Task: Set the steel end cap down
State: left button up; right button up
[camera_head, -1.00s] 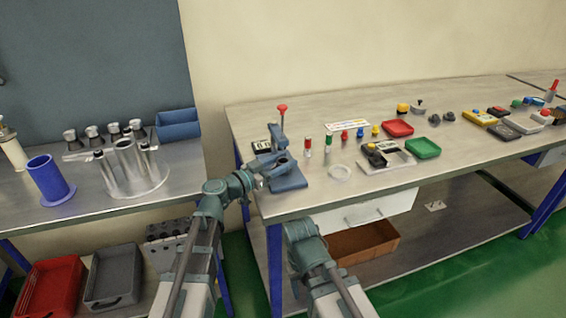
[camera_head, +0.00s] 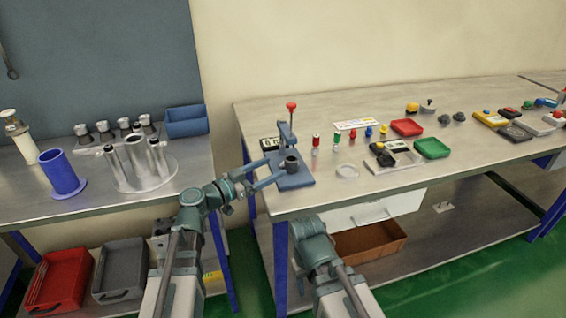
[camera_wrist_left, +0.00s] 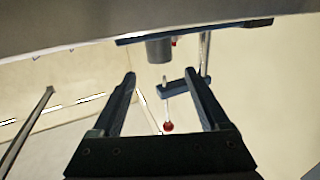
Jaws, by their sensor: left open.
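A blue hand press (camera_head: 296,182) with a red knob stands at the front left corner of the right bench. A short dark grey cylinder (camera_head: 291,163) stands upright on its base; I cannot tell whether this is the steel end cap, a holder, or one in the other. My left gripper (camera_head: 276,168) is open and empty, just left of the cylinder and apart from it. In the left wrist view the cylinder (camera_wrist_left: 160,50) shows beyond the open fingertips (camera_wrist_left: 160,76), against the blue base plate. My right arm shows at the bottom, but its gripper does not.
A clear ring (camera_head: 347,171), small red and green parts, a red tray (camera_head: 407,128) and a green tray (camera_head: 432,148) lie right of the press. On the left bench stand a blue tube (camera_head: 62,175) and a round stand (camera_head: 145,180) with metal cylinders. A gap separates the benches.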

pick_arm(q)
jog(key=shift+v, duration=1.95)
